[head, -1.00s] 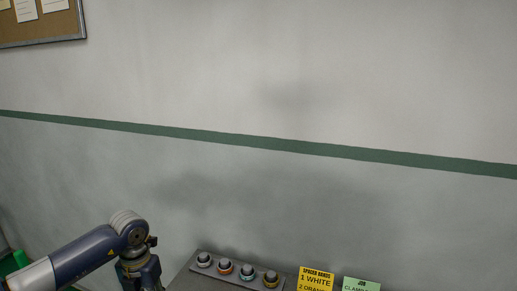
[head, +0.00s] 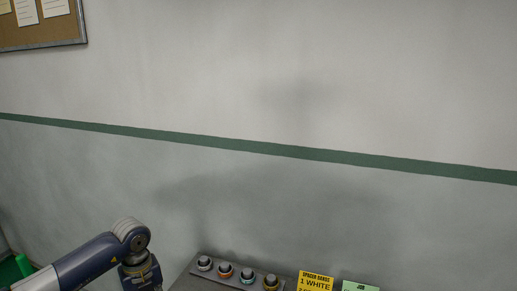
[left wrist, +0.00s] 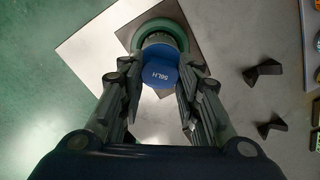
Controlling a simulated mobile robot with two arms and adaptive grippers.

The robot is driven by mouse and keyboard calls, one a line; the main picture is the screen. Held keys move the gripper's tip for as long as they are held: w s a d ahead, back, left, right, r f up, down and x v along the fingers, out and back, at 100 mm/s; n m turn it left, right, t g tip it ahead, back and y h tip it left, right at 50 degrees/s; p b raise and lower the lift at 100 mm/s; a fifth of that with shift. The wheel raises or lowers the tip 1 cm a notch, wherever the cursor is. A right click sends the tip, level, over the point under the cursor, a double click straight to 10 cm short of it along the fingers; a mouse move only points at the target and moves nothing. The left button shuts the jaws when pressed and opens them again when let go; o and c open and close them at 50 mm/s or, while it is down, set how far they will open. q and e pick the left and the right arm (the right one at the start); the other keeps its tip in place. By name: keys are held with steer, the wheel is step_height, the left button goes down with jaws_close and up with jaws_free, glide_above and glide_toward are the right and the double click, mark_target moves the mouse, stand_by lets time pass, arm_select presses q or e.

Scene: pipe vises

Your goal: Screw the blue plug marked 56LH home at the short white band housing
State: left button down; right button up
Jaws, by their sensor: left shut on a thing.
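The blue plug (left wrist: 158,77), marked 56LH, sits between the fingers of my left gripper (left wrist: 159,66) in the left wrist view. The gripper is shut on it. Just beyond the plug is a round grey body (left wrist: 159,39) inside a green ring (left wrist: 160,24). The plug overlaps this body, and I cannot tell whether they touch or are threaded together. No white band shows on it. In the head view only my left arm shows at the lower left, and its gripper is out of frame. My right gripper is in neither view.
Banded round pieces (head: 226,270) stand in a row on a grey surface (head: 190,281). A yellow spacer bands sign (head: 316,281) and a green job card (head: 360,287) are beside them. Two black wedge-like pieces (left wrist: 263,72) lie right of the gripper. Coloured items line the far right edge.

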arm_select(q)
steer(key=n+p, duration=0.2)
steer(key=n, duration=0.4)
steer(key=shift+n, duration=0.4)
steer(key=n+p, duration=0.1)
steer(key=n, duration=0.2)
steer(key=shift+n+p, duration=0.35)
steer(key=shift+n, duration=0.05)
steer(key=shift+f+n, duration=0.1)
steer(key=shift+n, duration=0.7)
steer(key=c, duration=1.2)
jaws_free()
steer(key=shift+c, duration=0.2)
steer(key=shift+r+p, duration=1.05)
steer(key=shift+r, duration=0.2)
